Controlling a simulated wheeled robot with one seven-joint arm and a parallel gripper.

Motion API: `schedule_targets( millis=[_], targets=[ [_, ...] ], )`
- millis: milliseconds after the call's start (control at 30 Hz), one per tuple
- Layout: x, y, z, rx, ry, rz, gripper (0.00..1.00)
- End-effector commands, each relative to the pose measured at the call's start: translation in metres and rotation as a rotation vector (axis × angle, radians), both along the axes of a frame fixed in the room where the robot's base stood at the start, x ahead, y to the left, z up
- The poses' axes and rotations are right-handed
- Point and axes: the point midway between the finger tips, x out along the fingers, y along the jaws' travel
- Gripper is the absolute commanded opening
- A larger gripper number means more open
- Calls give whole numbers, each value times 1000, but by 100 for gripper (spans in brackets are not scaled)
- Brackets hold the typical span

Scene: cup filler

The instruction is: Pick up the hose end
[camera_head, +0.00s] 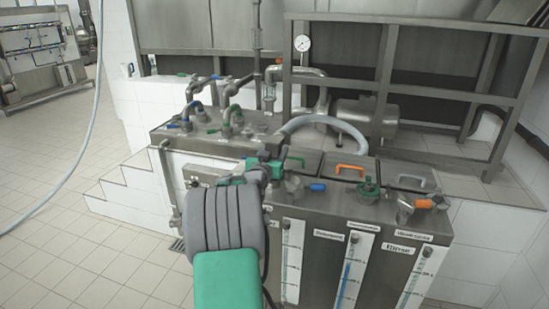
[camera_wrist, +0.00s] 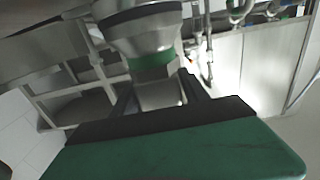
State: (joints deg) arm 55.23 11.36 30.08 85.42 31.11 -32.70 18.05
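My gripper (camera_wrist: 158,82) shows at the bottom of the wrist view, its two dark fingers standing apart. A grey metal fitting with a green ring (camera_wrist: 152,60) lies just past the fingertips, and its narrower pale part shows between the fingers. I cannot tell whether they touch it. In the head view my arm reaches up to the left front edge of the steel tank, and my gripper is hard to make out against the green and metal fittings there (camera_head: 265,160). A pale grey hose (camera_head: 322,121) arcs over the tank top; its near end is hidden behind those fittings.
The steel tank (camera_head: 375,215) has labelled level gauges in front. Bent pipes (camera_head: 228,115) rise behind, below a pressure gauge (camera_head: 302,43). White tiled steps (camera_head: 115,190) and open floor lie left.

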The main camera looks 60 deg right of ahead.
Motion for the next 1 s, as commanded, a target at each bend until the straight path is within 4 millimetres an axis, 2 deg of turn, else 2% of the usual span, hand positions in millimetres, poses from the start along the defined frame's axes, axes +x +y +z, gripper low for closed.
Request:
schedule_targets(
  millis=[67,600,967,1000],
  targets=[
    [0,0,0,0,0,0,45],
    [0,0,0,0,0,0,1],
    [0,0,0,1,0,0,0],
    [0,0,5,-9,-3,-1,0]
  ],
)
